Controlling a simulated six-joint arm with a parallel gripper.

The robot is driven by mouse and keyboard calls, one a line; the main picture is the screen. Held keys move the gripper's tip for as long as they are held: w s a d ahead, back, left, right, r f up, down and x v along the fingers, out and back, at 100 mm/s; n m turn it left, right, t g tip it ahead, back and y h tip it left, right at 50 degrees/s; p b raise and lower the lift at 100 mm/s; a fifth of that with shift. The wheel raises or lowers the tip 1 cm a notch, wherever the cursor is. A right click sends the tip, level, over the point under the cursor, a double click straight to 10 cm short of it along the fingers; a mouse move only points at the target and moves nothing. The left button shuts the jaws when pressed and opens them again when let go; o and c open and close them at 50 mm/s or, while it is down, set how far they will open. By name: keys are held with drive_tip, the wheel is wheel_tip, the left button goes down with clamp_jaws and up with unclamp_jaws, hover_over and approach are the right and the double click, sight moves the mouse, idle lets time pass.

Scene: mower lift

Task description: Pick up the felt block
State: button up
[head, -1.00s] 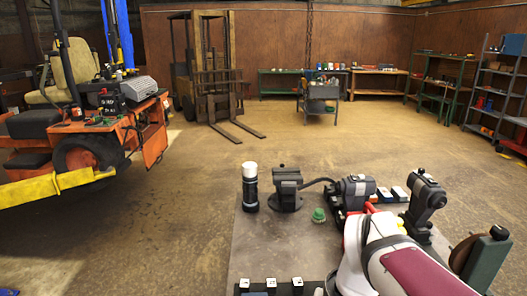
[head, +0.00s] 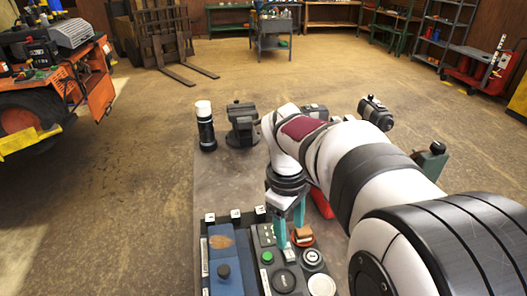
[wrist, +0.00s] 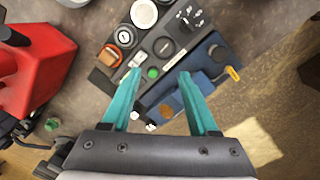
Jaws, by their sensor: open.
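A small orange-brown block (head: 302,236) with a paler top, which may be the felt block, sits at the right edge of a dark panel on the bench. In the wrist view it shows as a brown block (wrist: 110,55) with a pale stripe, left of the left fingertip. My gripper (head: 291,234) has two teal fingers, spread apart and empty. In the wrist view my gripper (wrist: 160,72) points down over the panel, with a green button (wrist: 153,72) between the fingertips. Whether the fingers touch the panel cannot be told.
A blue unit (head: 224,262) with a dark knob and a tan patch lies left of the panel. Round gauges (head: 312,259) stand on the panel's right side. A red container (wrist: 38,62) is at the wrist view's left. A white-capped canister (head: 205,127) and a vise (head: 242,125) stand behind.

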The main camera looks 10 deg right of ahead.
sight(302, 231)
drive_tip(key=w+d+f+n+h, duration=0.1)
drive_tip(key=w+d+f+n, duration=0.3)
drive_tip(key=w, duration=0.3)
drive_tip(key=w+d+f+n+h, duration=0.1)
drive_tip(key=w+d+f+n, duration=0.1)
drive_tip(key=w+f+n, duration=0.35)
drive_tip(key=shift+n, duration=0.35)
drive_tip(key=x, duration=0.4)
drive_tip(key=w+x, duration=0.1)
drive_tip(key=x, duration=0.8)
drive_tip(key=shift+w+f, duration=0.2)
drive_tip(key=shift+w, duration=0.15)
clamp_jaws()
